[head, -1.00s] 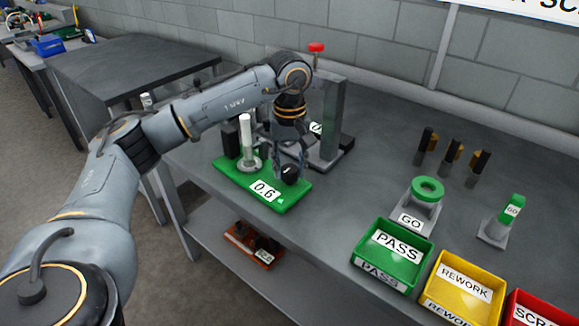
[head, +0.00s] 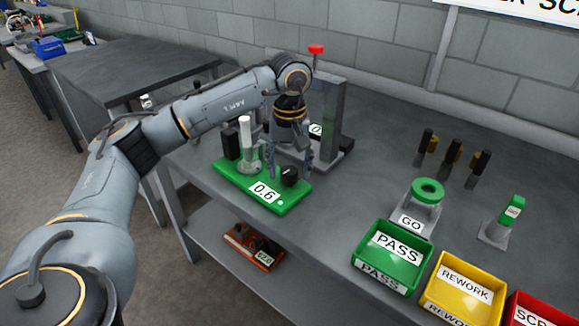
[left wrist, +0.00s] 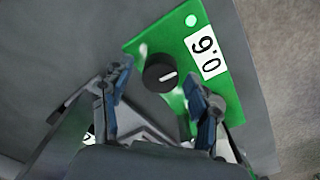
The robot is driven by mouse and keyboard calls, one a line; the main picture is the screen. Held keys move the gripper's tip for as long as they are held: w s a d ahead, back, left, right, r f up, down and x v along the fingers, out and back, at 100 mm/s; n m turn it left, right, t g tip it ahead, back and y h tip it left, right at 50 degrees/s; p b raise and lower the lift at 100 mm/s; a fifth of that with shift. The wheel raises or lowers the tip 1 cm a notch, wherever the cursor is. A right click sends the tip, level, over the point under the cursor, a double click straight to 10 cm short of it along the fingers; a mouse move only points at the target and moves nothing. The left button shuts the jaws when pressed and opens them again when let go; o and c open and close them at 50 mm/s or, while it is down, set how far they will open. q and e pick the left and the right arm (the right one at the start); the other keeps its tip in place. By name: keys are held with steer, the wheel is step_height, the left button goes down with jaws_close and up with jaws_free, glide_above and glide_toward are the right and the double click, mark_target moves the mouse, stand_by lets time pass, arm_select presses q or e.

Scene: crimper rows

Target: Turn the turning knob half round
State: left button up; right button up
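The black turning knob (head: 289,176) sits at the near right of a green base plate (head: 232,184) labelled 0.6. In the left wrist view the knob (left wrist: 160,73) is round with a white pointer line, and it appears between my two fingers. My left gripper (head: 289,163) is open, its fingers spread on either side of the knob with a gap to it in the wrist view. The fingertips look level with or slightly above and behind the knob; I cannot tell exactly. My right gripper is out of view.
A white post (head: 246,137) and a black block (head: 231,146) stand on the plate's back left. A grey press column (head: 329,118) with a red top is behind. Green PASS (head: 391,275), yellow REWORK (head: 462,308) and red bins line the front right. Bench between is clear.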

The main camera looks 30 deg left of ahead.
mark_target(290, 170)
arm_select(q)
step_height(290, 170, up, 12)
stand_by(0.7)
stand_by(0.7)
